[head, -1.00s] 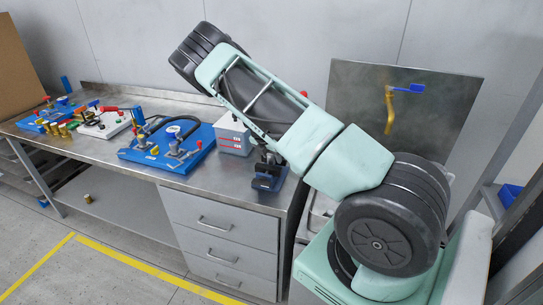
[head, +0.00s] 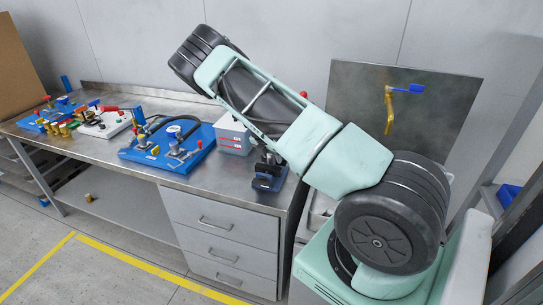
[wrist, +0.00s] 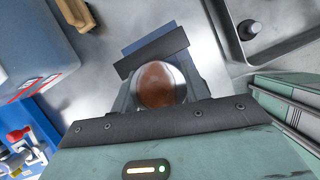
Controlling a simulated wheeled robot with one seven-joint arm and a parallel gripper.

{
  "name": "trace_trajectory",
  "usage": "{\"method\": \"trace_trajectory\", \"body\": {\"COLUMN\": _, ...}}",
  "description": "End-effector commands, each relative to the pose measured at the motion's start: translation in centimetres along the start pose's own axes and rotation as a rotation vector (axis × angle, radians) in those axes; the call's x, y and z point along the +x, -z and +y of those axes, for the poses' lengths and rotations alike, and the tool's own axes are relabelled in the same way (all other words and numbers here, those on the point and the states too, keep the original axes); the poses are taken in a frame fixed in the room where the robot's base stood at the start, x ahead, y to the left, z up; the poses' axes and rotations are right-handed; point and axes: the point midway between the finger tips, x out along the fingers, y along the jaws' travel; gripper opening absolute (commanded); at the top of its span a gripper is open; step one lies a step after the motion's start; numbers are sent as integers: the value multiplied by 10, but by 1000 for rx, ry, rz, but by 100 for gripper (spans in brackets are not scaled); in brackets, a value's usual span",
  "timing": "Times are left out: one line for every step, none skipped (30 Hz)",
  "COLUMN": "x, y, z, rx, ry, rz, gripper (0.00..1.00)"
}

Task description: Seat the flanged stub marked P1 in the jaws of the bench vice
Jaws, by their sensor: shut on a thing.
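The bench vice (head: 268,183), blue with dark jaws, stands near the front right of the steel bench. In the wrist view my gripper (wrist: 161,86) is shut on a round part with a brown end and a pale metallic rim, which I take as the flanged stub (wrist: 157,84). A dark bar with a blue edge behind it, apparently the vice (wrist: 150,40), lies just beyond the stub. The stub overlaps the vice area in this view; whether it touches or sits between the jaws I cannot tell. No P1 mark is legible. My arm hides most of the gripper in the head view.
A grey bin (head: 232,140) stands behind and left of the vice. A blue valve board (head: 166,148) lies left of it, with a white board (head: 103,124) farther left. A tray or basin (wrist: 282,35) with a dark knob lies right in the wrist view. Bench in front of the bin is clear.

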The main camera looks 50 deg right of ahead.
Motion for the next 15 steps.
{"method": "trace_trajectory", "body": {"x": 1, "y": 0, "z": 0, "rx": 0, "ry": 0, "rz": -1, "gripper": 15}}
{"method": "trace_trajectory", "body": {"x": 1, "y": 0, "z": 0, "rx": 0, "ry": 0, "rz": -1, "gripper": 15}}
{"method": "trace_trajectory", "body": {"x": 2, "y": 0, "z": 0, "rx": 0, "ry": 0, "rz": -1, "gripper": 15}}
{"method": "trace_trajectory", "body": {"x": 3, "y": 1, "z": 0, "rx": 0, "ry": 0, "rz": -1, "gripper": 15}}
{"method": "trace_trajectory", "body": {"x": 3, "y": 1, "z": 0, "rx": 0, "ry": 0, "rz": -1, "gripper": 15}}
{"method": "trace_trajectory", "body": {"x": 4, "y": 2, "z": 0, "rx": -1, "ry": 0, "rz": -1, "gripper": 15}}
{"method": "trace_trajectory", "body": {"x": 5, "y": 2, "z": 0, "rx": -1, "ry": 0, "rz": -1, "gripper": 15}}
{"method": "trace_trajectory", "body": {"x": 6, "y": 2, "z": 0, "rx": -1, "ry": 1, "rz": 0, "gripper": 15}}
{"method": "trace_trajectory", "body": {"x": 7, "y": 3, "z": 0, "rx": -1, "ry": 1, "rz": 0, "gripper": 15}}
{"method": "trace_trajectory", "body": {"x": 8, "y": 4, "z": 0, "rx": -1, "ry": 1, "rz": 0, "gripper": 15}}
{"method": "trace_trajectory", "body": {"x": 9, "y": 4, "z": 0, "rx": -1, "ry": 1, "rz": 1, "gripper": 15}}
{"method": "trace_trajectory", "body": {"x": 10, "y": 5, "z": 0, "rx": -2, "ry": 2, "rz": 1, "gripper": 15}}
{"method": "trace_trajectory", "body": {"x": 11, "y": 5, "z": -1, "rx": -2, "ry": 2, "rz": 2, "gripper": 15}}
{"method": "trace_trajectory", "body": {"x": 12, "y": 6, "z": -1, "rx": -2, "ry": 2, "rz": 2, "gripper": 15}}
{"method": "trace_trajectory", "body": {"x": 13, "y": 7, "z": -1, "rx": -2, "ry": 3, "rz": 3, "gripper": 15}}
